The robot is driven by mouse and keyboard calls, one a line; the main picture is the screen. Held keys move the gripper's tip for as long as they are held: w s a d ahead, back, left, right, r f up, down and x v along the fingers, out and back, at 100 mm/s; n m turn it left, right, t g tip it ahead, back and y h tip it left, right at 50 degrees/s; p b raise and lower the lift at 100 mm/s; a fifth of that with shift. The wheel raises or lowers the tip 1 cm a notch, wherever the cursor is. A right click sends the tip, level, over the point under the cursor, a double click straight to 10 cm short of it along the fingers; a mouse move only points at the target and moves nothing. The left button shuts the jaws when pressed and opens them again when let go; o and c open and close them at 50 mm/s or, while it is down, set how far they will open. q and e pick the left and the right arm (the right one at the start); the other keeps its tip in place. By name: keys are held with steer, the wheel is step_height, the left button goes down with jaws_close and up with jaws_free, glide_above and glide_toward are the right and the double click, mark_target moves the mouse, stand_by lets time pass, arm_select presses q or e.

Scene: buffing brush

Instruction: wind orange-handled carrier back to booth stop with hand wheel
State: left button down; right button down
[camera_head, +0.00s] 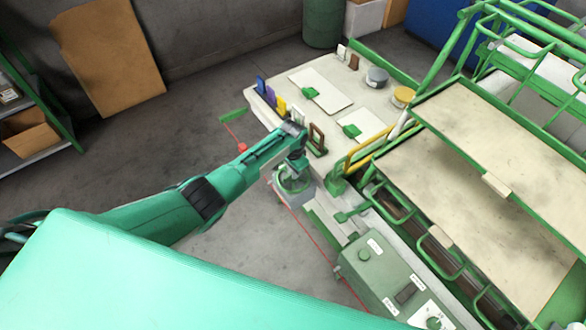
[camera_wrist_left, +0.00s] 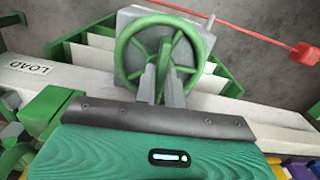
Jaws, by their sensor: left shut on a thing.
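The green hand wheel (camera_head: 293,187) sits at the near side of the pale bench, below my left gripper (camera_head: 297,160). In the left wrist view the wheel (camera_wrist_left: 126,56) shows its round rim and spokes, with a grey block behind it. My left gripper's grey fingers (camera_wrist_left: 166,82) are shut on a green part of the wheel near its middle; they hide part of it. A yellow-orange handle bar (camera_head: 367,149) stands on a green frame right of the wheel; it seems to be the carrier's handle. The booth stop cannot be made out. My right gripper is not in view.
Large trays (camera_head: 462,200) fill the right. A red rod with a red end block (camera_wrist_left: 304,54) crosses behind the wheel. A LOAD label (camera_wrist_left: 30,69) marks the pale rail. Floor at left is free.

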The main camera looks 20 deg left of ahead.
arm_select(q)
steer(key=n+p, duration=0.1)
steer(key=n, duration=0.4)
steer(key=shift+r+n+p, duration=0.1)
steer(key=shift+n+p, duration=0.2)
steer(key=shift+p, duration=0.05)
steer(key=shift+n+p, duration=0.35)
steer(key=shift+n, duration=1.25)
steer(key=c, duration=1.5)
jaws_free()
steer(key=shift+r, duration=0.25)
step_height(320, 180, up, 13)
steer(key=shift+r+b, duration=0.1)
steer(key=shift+b, duration=0.35)
